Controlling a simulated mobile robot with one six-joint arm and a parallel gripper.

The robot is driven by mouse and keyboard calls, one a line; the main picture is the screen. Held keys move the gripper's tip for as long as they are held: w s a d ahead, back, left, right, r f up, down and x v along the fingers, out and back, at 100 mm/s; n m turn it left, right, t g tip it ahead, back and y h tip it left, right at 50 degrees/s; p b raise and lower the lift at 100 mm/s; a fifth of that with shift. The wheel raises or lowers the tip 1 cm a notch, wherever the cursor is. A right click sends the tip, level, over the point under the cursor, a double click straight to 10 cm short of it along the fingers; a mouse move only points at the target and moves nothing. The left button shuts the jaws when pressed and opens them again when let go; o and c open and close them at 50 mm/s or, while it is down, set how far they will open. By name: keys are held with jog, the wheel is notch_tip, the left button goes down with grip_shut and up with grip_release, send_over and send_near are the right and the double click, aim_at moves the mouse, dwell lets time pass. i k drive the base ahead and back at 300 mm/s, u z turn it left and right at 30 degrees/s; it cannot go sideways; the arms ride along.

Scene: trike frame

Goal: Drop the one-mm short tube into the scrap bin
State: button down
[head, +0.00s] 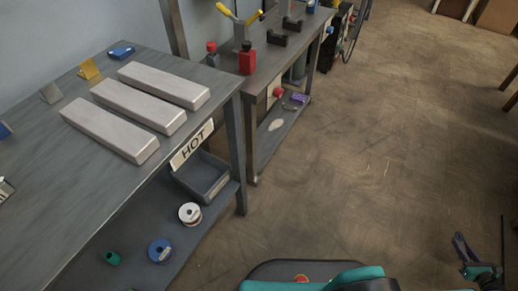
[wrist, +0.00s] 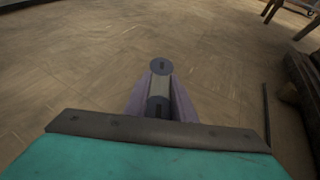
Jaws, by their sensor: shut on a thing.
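My gripper (wrist: 160,90) is shut on a short tube (wrist: 163,87) in the wrist view. The tube is pale in the middle with dark round ends, and lies between the purple fingers. Which tube size it is cannot be read. In the head view my gripper (head: 463,246) is at the lower right, over open floor and well apart from the benches; the tube cannot be made out there. A dark grey open bin (head: 215,188) sits on the near bench's lower shelf, under a HOT sign; no scrap label is visible on it.
The near bench (head: 60,105) carries several pale metal bars (head: 138,106) on top. A white spool (head: 190,213) and a blue spool (head: 160,250) lie on its lower shelf. A second bench (head: 290,55) with a red bottle (head: 247,60) stands beyond. The floor (head: 370,150) is clear.

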aim_at(206, 177)
jog(key=k, duration=1.35)
jog(key=u, duration=0.1)
